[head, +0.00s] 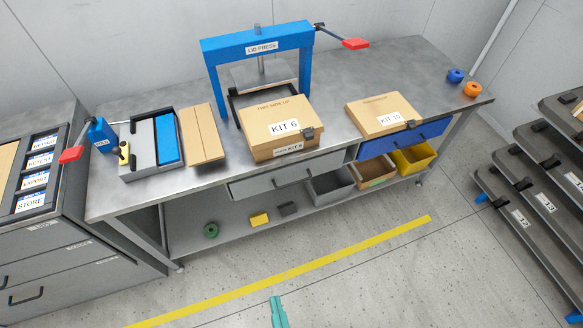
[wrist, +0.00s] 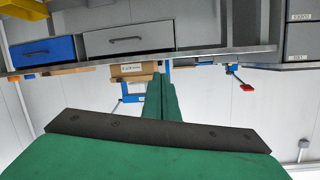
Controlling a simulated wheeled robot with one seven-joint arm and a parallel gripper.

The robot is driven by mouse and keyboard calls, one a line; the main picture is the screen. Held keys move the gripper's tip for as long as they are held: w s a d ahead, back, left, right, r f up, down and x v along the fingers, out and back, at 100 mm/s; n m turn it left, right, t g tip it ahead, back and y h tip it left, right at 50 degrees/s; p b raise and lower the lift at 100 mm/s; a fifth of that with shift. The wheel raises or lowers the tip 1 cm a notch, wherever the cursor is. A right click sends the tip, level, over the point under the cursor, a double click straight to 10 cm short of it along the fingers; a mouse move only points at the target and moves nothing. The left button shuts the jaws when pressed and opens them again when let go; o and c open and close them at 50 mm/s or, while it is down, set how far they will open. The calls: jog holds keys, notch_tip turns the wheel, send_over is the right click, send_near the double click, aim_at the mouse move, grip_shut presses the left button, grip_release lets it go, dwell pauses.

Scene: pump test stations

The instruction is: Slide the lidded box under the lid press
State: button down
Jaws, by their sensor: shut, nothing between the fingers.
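A tan cardboard box marked KIT 6 (head: 272,140), lid on, sits at the bench's front edge with a dark clip at its front right corner. The blue lid press (head: 257,45) stands behind it, with a raised plate and a red-tipped lever at right. A dark frame under the press is partly hidden by the box. My green gripper (head: 277,299) is low in front of the bench, apart from the box. In the upside-down wrist view, my gripper (wrist: 160,78) is shut and empty, with the box (wrist: 130,71) and blue press (wrist: 126,92) beyond.
A flatter tan KIT 10 box (head: 382,114) lies to the right on the bench (head: 420,70). Left of the press are tan flat boards (head: 201,133) and a grey-and-blue fixture (head: 155,145). A grey drawer (head: 285,176) and open bins are below. Dark trays stand at far right.

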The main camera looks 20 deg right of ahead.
jog(key=w+d+f+m+h, duration=0.1)
jog(key=w+d+f+m, duration=0.2)
jog(key=w+m, duration=0.25)
jog(key=w+d+f+m, duration=0.2)
jog(key=w+m, duration=0.3)
jog(key=m, duration=0.1)
jog(key=m+y, duration=0.2)
jog(key=m, duration=1.9)
send_near(288, 144)
jog(key=shift+w+d+f, duration=0.1)
jog(key=shift+w+f, duration=0.55)
jog(key=shift+w, duration=0.3)
jog(key=shift+w+a+f, duration=0.1)
jog(key=shift+w+f, duration=0.6)
jog(key=shift+w, duration=0.2)
jog(key=shift+w+d+f, duration=0.1)
jog(key=shift+w+f, duration=0.55)
jog(key=shift+w, duration=0.3)
jog(key=shift+w+a, duration=0.2)
jog(key=shift+w, duration=4.65)
jog(key=shift+w+a, duration=0.15)
jog(key=shift+w, duration=4.7)
jog(key=shift+s+d, duration=0.2)
jog(key=shift+s, duration=5.85)
